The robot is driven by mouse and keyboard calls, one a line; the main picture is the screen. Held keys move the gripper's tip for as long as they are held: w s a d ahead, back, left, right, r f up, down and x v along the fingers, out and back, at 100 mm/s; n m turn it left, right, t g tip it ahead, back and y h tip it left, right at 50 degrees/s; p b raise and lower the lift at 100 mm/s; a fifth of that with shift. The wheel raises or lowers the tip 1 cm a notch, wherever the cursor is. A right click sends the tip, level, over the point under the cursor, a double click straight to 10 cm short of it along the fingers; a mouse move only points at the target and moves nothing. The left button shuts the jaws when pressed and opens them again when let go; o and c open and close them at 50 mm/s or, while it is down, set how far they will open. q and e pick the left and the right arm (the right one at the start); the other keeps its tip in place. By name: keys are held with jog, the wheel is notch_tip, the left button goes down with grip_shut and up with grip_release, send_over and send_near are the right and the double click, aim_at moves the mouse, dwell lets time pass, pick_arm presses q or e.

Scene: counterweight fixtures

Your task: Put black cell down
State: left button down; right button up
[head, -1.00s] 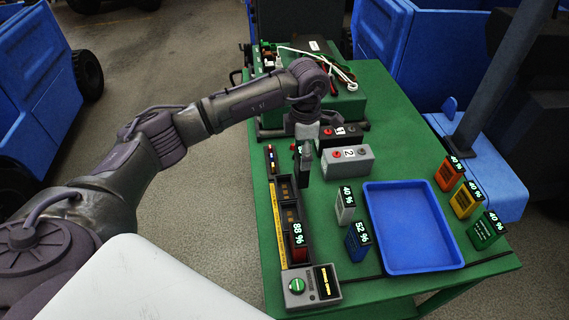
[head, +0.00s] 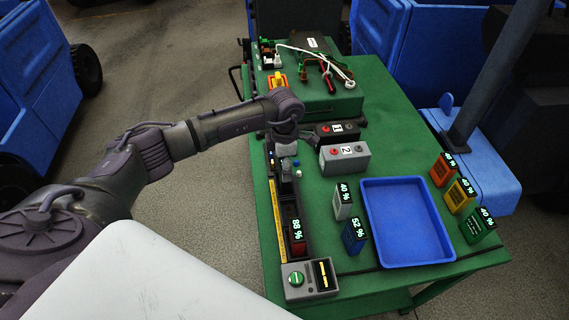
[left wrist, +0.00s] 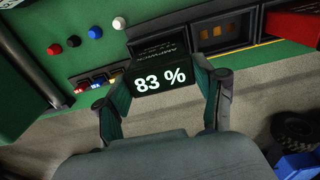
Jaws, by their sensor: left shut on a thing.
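The black cell (left wrist: 160,75), with an 83 % display, is between the two fingers of my left gripper (left wrist: 163,85) in the left wrist view. The fingers are shut on it. In the head view my left gripper (head: 287,168) is over the far part of the long charging rack (head: 278,225), and the gripper mostly hides the cell. In the left wrist view the cell is at the rack, beside open bays with orange contacts (left wrist: 218,33). I cannot tell whether it rests in a bay. My right gripper is not in view.
Grey block 2 (head: 345,158) and black block 1 (head: 336,131) stand close to my gripper.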

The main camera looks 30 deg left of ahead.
pick_arm(q)
jog(key=c, duration=0.5)
grip_release()
jog(key=shift+f, duration=0.1)
jog(key=o, duration=0.4)
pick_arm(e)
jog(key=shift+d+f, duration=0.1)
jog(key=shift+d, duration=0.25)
pick_arm(q)
jog(key=shift+r, duration=0.4)
jog(key=shift+r+b, duration=1.85)
jog(key=shift+r, duration=3.95)
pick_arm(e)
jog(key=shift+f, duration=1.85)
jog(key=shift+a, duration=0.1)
